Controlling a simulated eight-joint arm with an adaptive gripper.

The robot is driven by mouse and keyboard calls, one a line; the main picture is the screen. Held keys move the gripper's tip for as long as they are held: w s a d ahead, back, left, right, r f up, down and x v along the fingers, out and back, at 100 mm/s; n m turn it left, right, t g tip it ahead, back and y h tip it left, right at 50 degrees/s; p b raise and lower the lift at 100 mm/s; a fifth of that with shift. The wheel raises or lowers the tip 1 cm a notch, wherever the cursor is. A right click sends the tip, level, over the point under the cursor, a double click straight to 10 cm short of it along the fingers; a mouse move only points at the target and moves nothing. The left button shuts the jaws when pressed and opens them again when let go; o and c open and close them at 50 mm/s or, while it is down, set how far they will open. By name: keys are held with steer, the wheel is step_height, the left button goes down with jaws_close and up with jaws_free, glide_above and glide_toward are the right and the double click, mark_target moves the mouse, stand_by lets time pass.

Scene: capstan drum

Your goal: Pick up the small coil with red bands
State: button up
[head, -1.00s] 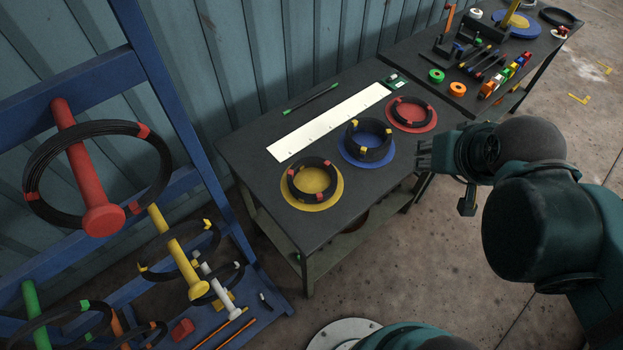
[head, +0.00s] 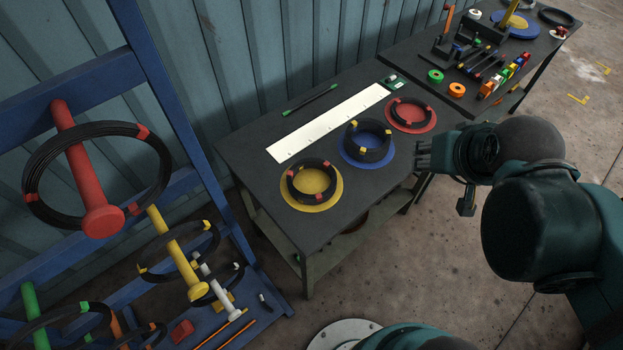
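Three small black coils lie on the dark table. A coil with red bands (head: 295,193) lies on the yellow disc (head: 334,198), nearest the table's front edge. A coil with yellow bands (head: 372,152) lies on the blue disc (head: 345,154). A thinner coil with red bands (head: 407,124) lies on the red disc (head: 399,111). My gripper (head: 419,156) is right of the blue disc in the picture and apart from the coils, pointing left. Its fingers are small and dark, so I cannot tell whether they are open; no coil is in it.
A blue rack at left holds a large red-banded coil (head: 42,165) on a red peg (head: 75,150), with other coils on pegs below. A white strip (head: 328,122) and a green pen (head: 309,99) lie behind the discs. A second table with tools and spools (head: 435,76) stands at back right.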

steer(key=shift+w+a, duration=0.1)
steer(key=shift+w, duration=0.05)
steer(key=w+a+f+m+g, duration=0.2)
steer(key=w+a+f+m, duration=0.1)
steer(key=w+a+m, duration=0.35)
steer(key=w+a+f+m+g, duration=0.2)
steer(key=w+a+f+m, duration=0.25)
steer(key=w+m, duration=0.2)
steer(key=w+a+f+m+g, duration=0.1)
steer(key=w+a+f+m, duration=0.1)
steer(key=a+f+m, duration=0.1)
steer(key=w+a+f+m+g+b, duration=0.1)
steer(key=w+a+f+m, duration=0.2)
steer(key=a+f, duration=0.3)
steer(key=w+a+f+m+g, duration=0.1)
steer(key=w+a+f+m, duration=0.2)
steer(key=f, duration=0.4)
steer(key=shift+w+a+f+m, duration=0.1)
steer(key=shift+a+m, duration=0.05)
steer(key=shift+a, duration=0.3)
steer(key=shift+a+f+m, duration=0.1)
steer(key=shift+a+m, duration=0.05)
steer(key=shift+a, duration=0.3)
